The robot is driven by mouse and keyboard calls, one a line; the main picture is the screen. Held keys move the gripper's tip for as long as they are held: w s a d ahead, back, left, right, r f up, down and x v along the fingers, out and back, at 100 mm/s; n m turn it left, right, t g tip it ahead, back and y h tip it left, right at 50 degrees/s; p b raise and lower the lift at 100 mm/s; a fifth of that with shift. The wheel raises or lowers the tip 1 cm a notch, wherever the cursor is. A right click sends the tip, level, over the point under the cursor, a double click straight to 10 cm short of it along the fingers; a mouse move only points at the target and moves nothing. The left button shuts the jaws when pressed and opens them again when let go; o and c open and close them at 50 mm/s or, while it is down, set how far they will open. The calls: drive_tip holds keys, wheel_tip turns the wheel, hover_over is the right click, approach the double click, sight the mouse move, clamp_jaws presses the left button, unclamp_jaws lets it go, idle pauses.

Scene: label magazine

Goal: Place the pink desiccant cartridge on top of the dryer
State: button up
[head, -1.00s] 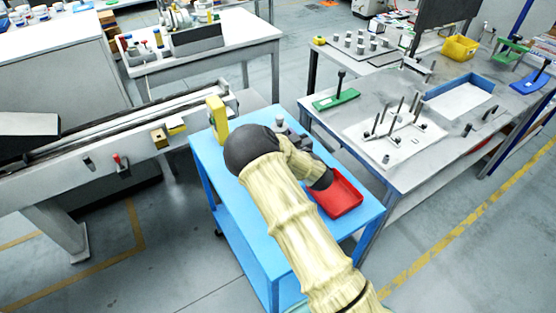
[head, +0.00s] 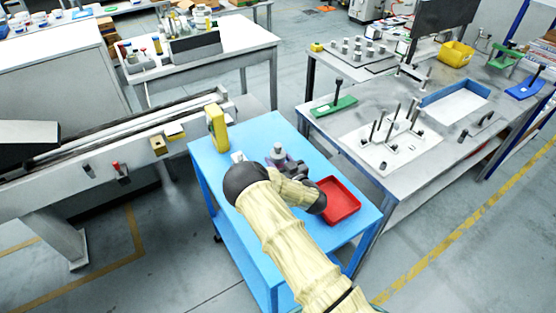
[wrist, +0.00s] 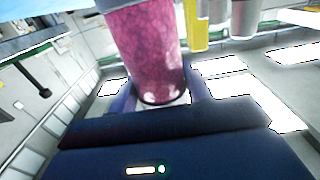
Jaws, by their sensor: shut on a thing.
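The pink desiccant cartridge (wrist: 148,50), a clear cylinder with speckled pink filling, stands large in the wrist view between the two fingers of my gripper (wrist: 160,92). The gripper is shut on it. In the head view the cartridge (head: 278,153) shows as a small grey-topped, purplish piece above the blue cart. My gripper (head: 290,168) there is partly hidden behind my wrist and arm. I cannot tell which thing is the dryer.
The blue cart (head: 265,128) carries a red tray (head: 338,203), a yellow block (head: 217,128) and a small white piece (head: 238,157). A conveyor (head: 120,122) runs at left. A grey workbench (head: 385,95) with a pegged white plate (head: 385,133) stands at right.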

drive_tip(key=shift+f, duration=0.2)
drive_tip(key=shift+f, duration=0.15)
drive_tip(key=o, duration=1.2)
